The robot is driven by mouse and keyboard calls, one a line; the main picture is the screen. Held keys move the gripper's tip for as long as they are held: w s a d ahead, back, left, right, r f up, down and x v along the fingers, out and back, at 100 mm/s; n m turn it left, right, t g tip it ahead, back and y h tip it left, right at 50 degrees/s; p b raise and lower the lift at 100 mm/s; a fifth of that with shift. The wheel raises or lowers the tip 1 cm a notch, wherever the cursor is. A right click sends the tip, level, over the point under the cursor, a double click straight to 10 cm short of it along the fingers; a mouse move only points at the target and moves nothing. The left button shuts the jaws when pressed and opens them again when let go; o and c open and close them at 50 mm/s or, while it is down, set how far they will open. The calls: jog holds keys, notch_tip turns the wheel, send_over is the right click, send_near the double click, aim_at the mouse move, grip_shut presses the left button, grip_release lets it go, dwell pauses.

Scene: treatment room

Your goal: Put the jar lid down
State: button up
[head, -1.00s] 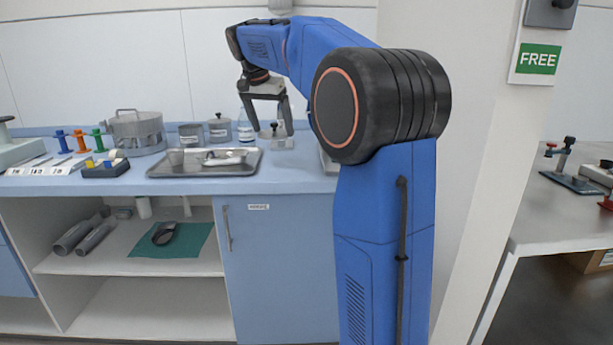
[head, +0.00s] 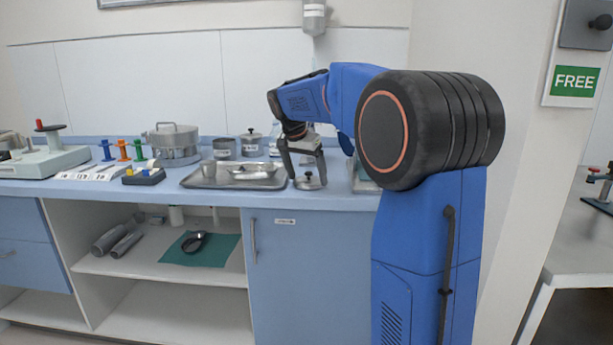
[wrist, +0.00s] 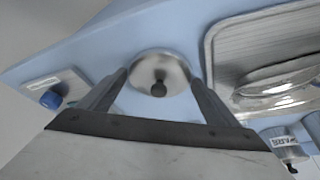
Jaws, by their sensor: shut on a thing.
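The jar lid (head: 308,184) is a round metal disc with a small dark knob. In the wrist view the lid (wrist: 160,66) lies between the two fingertips, its knob towards the camera. My gripper (head: 307,178) is shut on the lid, low over the front part of the blue counter (head: 330,196), right of the metal tray (head: 190,183). In the wrist view the gripper (wrist: 158,82) has one finger at each side of the lid. I cannot tell whether the lid touches the counter.
In the wrist view a pale plate with a blue knob (wrist: 50,99) lies at left.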

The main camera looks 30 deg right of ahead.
jog(key=shift+f, duration=0.2)
jog(key=o, duration=1)
jog(key=v, duration=1.2)
jog(key=s+a+f+n+t+y, duration=0.1)
jog(key=s+a+f+n, duration=0.3)
jog(key=s, duration=0.6)
jog(key=s+a+f+n+y, duration=0.15)
jog(key=s+a+f, duration=0.3)
jog(key=s, duration=0.45)
jog(key=s+a+f+n, duration=0.2)
jog(key=s+f+n, duration=0.1)
jog(key=s+f, duration=0.6)
jog(key=s+a+f+n+t+y, duration=0.1)
jog(key=s+a+f+n, duration=0.2)
jog(key=s+f, duration=0.6)
jog(key=shift+f+n+t, duration=0.15)
jog(key=shift+n+t, duration=0.15)
jog(key=shift+n, duration=0.05)
